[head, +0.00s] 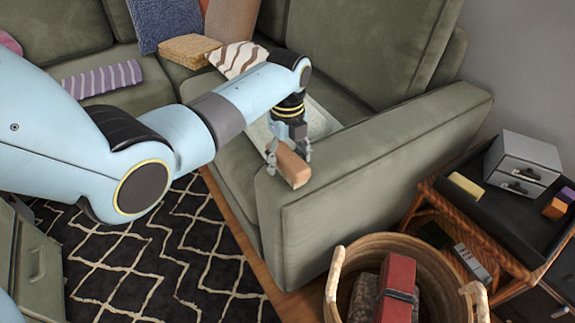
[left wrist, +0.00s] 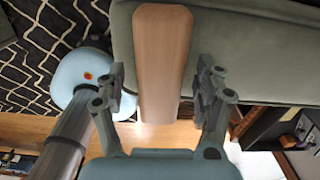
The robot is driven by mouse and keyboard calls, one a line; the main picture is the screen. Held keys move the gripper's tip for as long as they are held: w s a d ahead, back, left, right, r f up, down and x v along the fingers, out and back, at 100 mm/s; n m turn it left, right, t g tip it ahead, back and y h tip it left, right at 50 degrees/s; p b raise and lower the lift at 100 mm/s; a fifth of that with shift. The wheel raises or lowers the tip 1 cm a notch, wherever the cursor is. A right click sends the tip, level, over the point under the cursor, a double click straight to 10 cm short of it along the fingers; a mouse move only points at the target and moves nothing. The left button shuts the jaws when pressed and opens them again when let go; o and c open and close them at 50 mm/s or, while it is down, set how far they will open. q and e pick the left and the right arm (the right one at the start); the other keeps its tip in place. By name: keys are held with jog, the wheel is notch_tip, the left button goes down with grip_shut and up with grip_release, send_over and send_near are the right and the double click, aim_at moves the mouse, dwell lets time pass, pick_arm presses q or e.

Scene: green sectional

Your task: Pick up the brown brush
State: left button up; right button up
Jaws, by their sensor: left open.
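The brown brush (head: 293,166) is a smooth, wood-coloured block at the front end of the green sofa's armrest. My left gripper (head: 287,152) is over the armrest and points down, with a finger on either side of the brush. In the left wrist view the brush (left wrist: 163,55) runs lengthwise between the fingers (left wrist: 160,88), with a visible gap on each side. The left gripper is open. I cannot tell whether the brush rests fully on the armrest. My right gripper is not in view.
The green sofa (head: 350,165) carries cushions and folded cloths. A wicker basket (head: 345,262) with a red object (head: 397,285) stands in front of the armrest. A side table with a black tray (head: 480,215) and grey drawer box (head: 523,158) is at the right. A patterned rug (head: 150,265) covers the floor.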

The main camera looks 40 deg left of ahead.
aim_at(291, 158)
pick_arm(q)
jog(key=c, duration=1.3)
jog(key=shift+r, duration=0.5)
jog(key=r+p, duration=0.1)
jog(key=r, duration=0.1)
jog(key=d+r+p, duration=0.1)
jog(key=r, duration=0.1)
jog(key=d+r, duration=0.2)
jog(key=d, duration=0.1)
jog(key=s+d+r+p, duration=0.1)
jog(key=d+r, duration=0.1)
jog(key=d, duration=0.2)
jog(key=s+d+r, duration=0.1)
jog(key=d+r, duration=0.1)
jog(key=d, duration=0.1)
jog(key=shift+s+d+p, duration=0.15)
jog(key=shift+d+p, duration=0.05)
jog(key=shift+p, duration=0.15)
jog(key=o, duration=0.5)
jog(key=c, duration=0.3)
